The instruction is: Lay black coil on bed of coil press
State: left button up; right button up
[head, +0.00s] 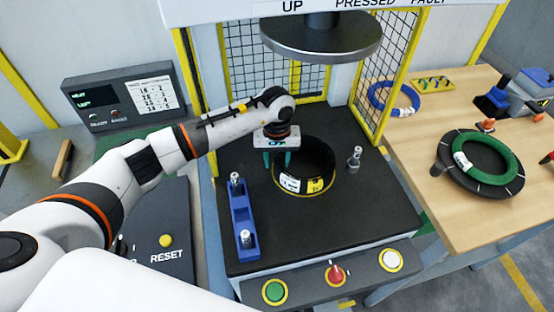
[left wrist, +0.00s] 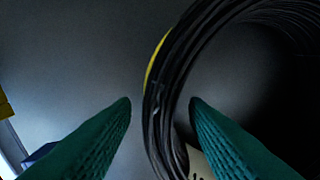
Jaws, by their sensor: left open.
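The black coil (head: 319,163) lies on the dark bed (head: 310,228) of the coil press, with a white label and a yellow label on its side. My left gripper (head: 277,160) is at the coil's left side, pointing down. In the left wrist view its green fingers (left wrist: 160,105) are open, one on each side of the coil's wall (left wrist: 166,120), and gaps show between fingers and coil. The round press plate (head: 320,38) hangs raised above the bed. My right gripper is not in view.
A blue block with metal pins (head: 242,212) stands at the bed's left, and a metal post (head: 355,158) at its right. Yellow-framed mesh guards (head: 390,75) flank the press. A button panel (head: 340,275) runs along the front. A green coil (head: 486,157) and a blue coil (head: 393,97) lie on the wooden table.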

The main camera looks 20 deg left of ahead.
pick_arm(q)
notch_tip(320, 180, up, 11)
jog(key=p, duration=0.3)
jog(key=shift+f+p, duration=0.2)
jog(key=shift+p, duration=0.15)
jog(key=shift+s, duration=0.1)
